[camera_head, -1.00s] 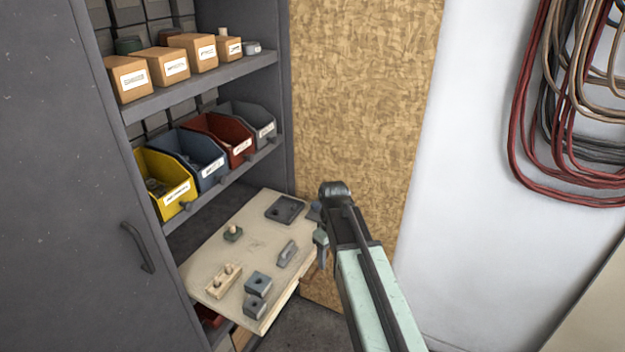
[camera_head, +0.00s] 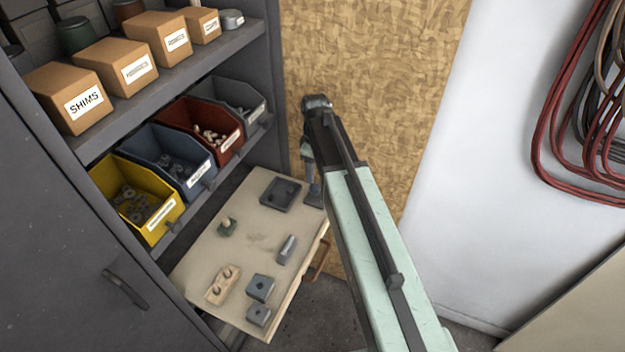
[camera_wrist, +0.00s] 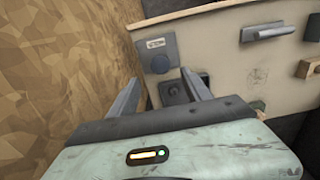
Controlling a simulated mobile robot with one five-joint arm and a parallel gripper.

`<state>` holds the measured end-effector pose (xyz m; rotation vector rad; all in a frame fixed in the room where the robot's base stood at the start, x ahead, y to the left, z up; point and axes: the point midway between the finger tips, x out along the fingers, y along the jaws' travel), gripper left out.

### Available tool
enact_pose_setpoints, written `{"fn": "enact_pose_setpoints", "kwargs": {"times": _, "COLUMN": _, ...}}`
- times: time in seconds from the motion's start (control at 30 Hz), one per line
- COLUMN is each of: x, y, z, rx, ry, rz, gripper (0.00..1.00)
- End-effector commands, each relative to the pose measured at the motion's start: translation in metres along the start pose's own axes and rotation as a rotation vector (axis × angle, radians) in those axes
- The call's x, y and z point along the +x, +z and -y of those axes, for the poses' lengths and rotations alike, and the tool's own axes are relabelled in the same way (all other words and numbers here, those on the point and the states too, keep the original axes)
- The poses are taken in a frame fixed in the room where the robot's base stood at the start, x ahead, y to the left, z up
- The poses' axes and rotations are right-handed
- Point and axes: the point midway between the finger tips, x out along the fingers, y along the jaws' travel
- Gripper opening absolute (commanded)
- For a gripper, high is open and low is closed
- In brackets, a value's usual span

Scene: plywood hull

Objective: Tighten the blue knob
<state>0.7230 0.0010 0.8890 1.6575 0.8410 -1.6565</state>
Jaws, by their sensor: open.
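In the head view my gripper (camera_head: 312,188) hangs at the right edge of the board (camera_head: 250,235), and the knob is not clearly visible there.
Yellow (camera_head: 150,200), blue, red and grey bins sit on the shelf above, with cardboard boxes higher up. A chipboard panel (camera_head: 365,90) stands close beside my gripper.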

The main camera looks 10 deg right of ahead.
Motion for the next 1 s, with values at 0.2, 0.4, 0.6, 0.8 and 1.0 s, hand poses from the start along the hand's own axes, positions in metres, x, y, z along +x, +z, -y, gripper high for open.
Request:
{"fn": "enact_pose_setpoints", "kwargs": {"times": 0.2, "x": 0.033, "y": 0.0, "z": 0.0, "rx": 0.0, "ry": 0.0, "rz": 0.0, "gripper": 0.57}}
{"fn": "enact_pose_setpoints", "kwargs": {"times": 0.4, "x": 0.068, "y": -0.001, "z": 0.0, "rx": 0.0, "ry": 0.0, "rz": 0.0, "gripper": 0.57}}
{"fn": "enact_pose_setpoints", "kwargs": {"times": 0.6, "x": 0.078, "y": -0.001, "z": 0.001, "rx": 0.0, "ry": 0.0, "rz": 0.0, "gripper": 0.57}}
{"fn": "enact_pose_setpoints", "kwargs": {"times": 0.8, "x": 0.075, "y": -0.001, "z": 0.001, "rx": 0.0, "ry": 0.0, "rz": 0.0, "gripper": 0.55}}
{"fn": "enact_pose_setpoints", "kwargs": {"times": 1.0, "x": 0.075, "y": -0.001, "z": 0.001, "rx": -0.001, "ry": 0.0, "rz": 0.0, "gripper": 0.0}}
